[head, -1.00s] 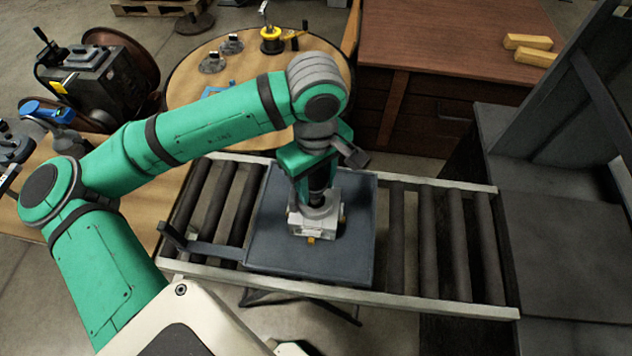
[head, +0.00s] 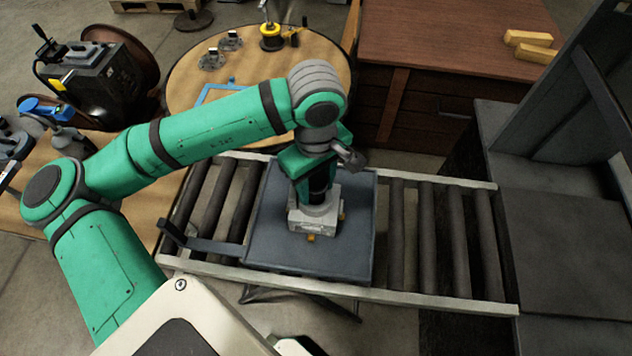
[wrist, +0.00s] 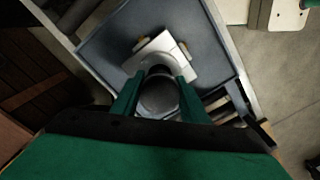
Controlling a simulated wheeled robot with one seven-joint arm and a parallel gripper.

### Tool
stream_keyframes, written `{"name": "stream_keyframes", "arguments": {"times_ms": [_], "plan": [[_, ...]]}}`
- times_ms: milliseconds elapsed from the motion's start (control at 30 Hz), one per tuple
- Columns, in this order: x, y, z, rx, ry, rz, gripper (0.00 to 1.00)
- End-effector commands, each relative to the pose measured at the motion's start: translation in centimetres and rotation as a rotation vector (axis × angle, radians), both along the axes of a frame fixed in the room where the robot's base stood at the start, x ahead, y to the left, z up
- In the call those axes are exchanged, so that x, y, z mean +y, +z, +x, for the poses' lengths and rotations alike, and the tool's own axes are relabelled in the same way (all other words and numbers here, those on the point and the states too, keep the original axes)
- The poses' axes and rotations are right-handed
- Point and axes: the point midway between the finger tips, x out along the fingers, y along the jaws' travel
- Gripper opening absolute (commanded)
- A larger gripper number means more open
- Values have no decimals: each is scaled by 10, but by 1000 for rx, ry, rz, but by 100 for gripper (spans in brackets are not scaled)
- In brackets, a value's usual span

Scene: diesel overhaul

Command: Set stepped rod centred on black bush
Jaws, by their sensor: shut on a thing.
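My gripper (wrist: 160,105) is above the tray, fingers pointing down, shut on a dark grey round piece (wrist: 158,94) that I take to be the stepped rod. In the head view, a dark upright cylinder (head: 321,190) shows below the fingers. It stands directly over a light grey block (head: 313,222) with a round collar. The block also shows in the wrist view (wrist: 183,66), just beyond the fingertips. I cannot make out the black bush separately; the gripper and held piece cover the block's middle. I cannot tell whether the rod's lower end touches anything.
The block sits on a blue-grey tray (head: 268,245) on a roller conveyor (head: 428,240). Small orange-yellow pieces (head: 311,238) show at the block's edges. A round table (head: 190,82) and a brown cabinet (head: 450,50) stand behind. The tray around the block is clear.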

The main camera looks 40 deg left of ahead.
Motion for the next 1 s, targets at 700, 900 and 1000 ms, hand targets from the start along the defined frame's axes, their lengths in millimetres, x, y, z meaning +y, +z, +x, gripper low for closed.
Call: {"name": "stream_keyframes", "arguments": {"times_ms": [700,900,1000], "plan": [[2,-5,-1,-1,3,2,18],[2,-6,-1,-1,2,2,18],[2,-6,-1,-1,2,1,18]]}}
